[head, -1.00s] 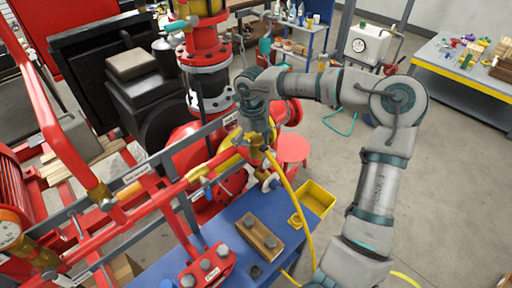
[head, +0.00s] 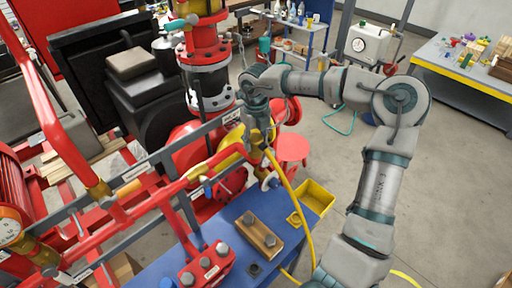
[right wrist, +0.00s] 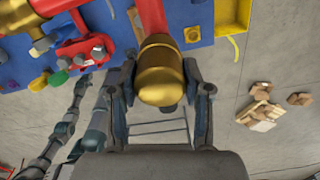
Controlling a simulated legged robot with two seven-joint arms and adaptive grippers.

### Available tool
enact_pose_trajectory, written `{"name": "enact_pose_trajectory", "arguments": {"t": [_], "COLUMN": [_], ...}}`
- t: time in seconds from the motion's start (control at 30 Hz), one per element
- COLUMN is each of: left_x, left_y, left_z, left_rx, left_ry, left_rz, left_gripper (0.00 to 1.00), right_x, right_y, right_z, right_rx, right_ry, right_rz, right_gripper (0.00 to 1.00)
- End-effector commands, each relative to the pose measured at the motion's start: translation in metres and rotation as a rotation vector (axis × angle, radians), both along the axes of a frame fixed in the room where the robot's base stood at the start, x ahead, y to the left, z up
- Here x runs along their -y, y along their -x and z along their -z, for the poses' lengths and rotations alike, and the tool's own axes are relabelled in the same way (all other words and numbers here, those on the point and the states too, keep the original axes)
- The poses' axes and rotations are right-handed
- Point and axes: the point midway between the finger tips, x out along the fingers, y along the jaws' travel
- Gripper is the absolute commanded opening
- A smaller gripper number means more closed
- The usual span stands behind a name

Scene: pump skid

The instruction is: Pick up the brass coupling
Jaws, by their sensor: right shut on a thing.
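The brass coupling (right wrist: 160,72) shows large in the right wrist view, a rounded brass piece at the end of a red pipe (right wrist: 152,15). My right gripper (right wrist: 162,105) has a finger on each side of it and is shut on it. In the head view my right gripper (head: 258,132) points down at the end of the red pipe, beside the pump, and mostly hides the coupling there. I cannot tell whether the coupling is clear of the pipe. My left gripper is not in view.
A blue bench (head: 205,236) below carries a wooden block (head: 260,235) and a red block with bolts (head: 208,264). A yellow tray (head: 318,196) sits at its far corner. A yellow hose (head: 291,190) hangs close by the gripper. Open floor lies to the right.

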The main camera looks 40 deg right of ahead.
Motion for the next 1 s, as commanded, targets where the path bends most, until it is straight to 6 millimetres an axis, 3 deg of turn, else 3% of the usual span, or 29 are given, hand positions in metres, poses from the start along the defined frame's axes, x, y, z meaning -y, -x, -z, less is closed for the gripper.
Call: {"name": "enact_pose_trajectory", "arguments": {"t": [0.13,0.27,0.7,1.0], "left_x": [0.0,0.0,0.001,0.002], "left_y": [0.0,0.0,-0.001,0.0], "left_z": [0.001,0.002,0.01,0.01], "left_rx": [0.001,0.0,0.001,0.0], "left_ry": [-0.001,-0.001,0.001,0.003], "left_rz": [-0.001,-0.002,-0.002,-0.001], "left_gripper": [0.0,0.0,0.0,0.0], "right_x": [0.0,0.0,-0.001,-0.001], "right_y": [0.003,0.002,0.001,0.001], "right_z": [0.006,-0.001,-0.088,-0.099], "right_rx": [-0.016,-0.014,-0.003,-0.004], "right_ry": [-0.002,-0.001,0.0,-0.001], "right_rz": [-0.001,-0.001,0.0,-0.003], "right_gripper": [0.07,0.07,0.07,0.07]}}
